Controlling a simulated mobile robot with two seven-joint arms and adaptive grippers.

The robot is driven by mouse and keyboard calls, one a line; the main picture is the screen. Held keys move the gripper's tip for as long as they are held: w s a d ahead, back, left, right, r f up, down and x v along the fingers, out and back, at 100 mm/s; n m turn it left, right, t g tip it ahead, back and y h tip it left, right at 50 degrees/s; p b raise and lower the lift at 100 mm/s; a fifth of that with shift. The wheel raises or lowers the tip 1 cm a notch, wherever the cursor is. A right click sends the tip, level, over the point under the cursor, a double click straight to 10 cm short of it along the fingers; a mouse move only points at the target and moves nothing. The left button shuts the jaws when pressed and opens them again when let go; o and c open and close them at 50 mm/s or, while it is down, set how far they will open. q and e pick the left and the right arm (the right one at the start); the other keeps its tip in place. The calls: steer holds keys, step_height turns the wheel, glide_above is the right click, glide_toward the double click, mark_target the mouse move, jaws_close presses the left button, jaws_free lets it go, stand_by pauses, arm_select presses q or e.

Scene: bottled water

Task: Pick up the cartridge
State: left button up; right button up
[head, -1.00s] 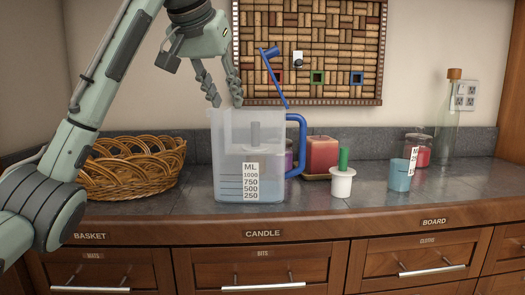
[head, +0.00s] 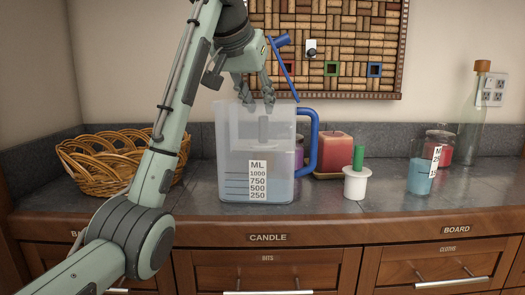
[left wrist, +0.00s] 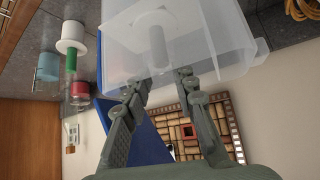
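A white cartridge with a green stem (head: 355,180) stands upright on the counter, right of the clear pitcher (head: 228,140). It also shows at the left of the left wrist view (left wrist: 71,38). A second cartridge-like piece, with a grey stem (head: 264,130), sits inside the pitcher; its stem shows through the clear wall and in the left wrist view (left wrist: 157,48). My left gripper (head: 256,98) is open and empty at the pitcher's top opening, fingers pointing down above the grey stem. A blue lid (head: 286,68) stands raised behind the gripper. My right gripper is out of view.
A blue-handled pitcher side, a red candle (head: 322,150) and a small blue-liquid cup (head: 420,176) are to the right. A jar (head: 440,148) and a tall bottle (head: 472,120) stand behind. A wicker basket (head: 100,165) is at left; a cork board (head: 350,30) hangs behind.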

arm_select(q)
steer(key=f, duration=0.1)
steer(key=w+f, duration=0.1)
steer(key=f, duration=0.1)
steer(key=shift+w+d+g, duration=0.15)
steer(key=shift+w+g, duration=0.15)
steer(key=shift+w, duration=0.05)
steer(key=shift+s+r, duration=0.1)
steer(key=shift+r, duration=0.1)
steer(key=shift+c, duration=1.1)
jaws_close()
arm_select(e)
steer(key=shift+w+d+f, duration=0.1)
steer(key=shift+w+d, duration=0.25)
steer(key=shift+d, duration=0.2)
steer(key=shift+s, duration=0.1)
arm_select(q)
steer(key=shift+r, duration=0.15)
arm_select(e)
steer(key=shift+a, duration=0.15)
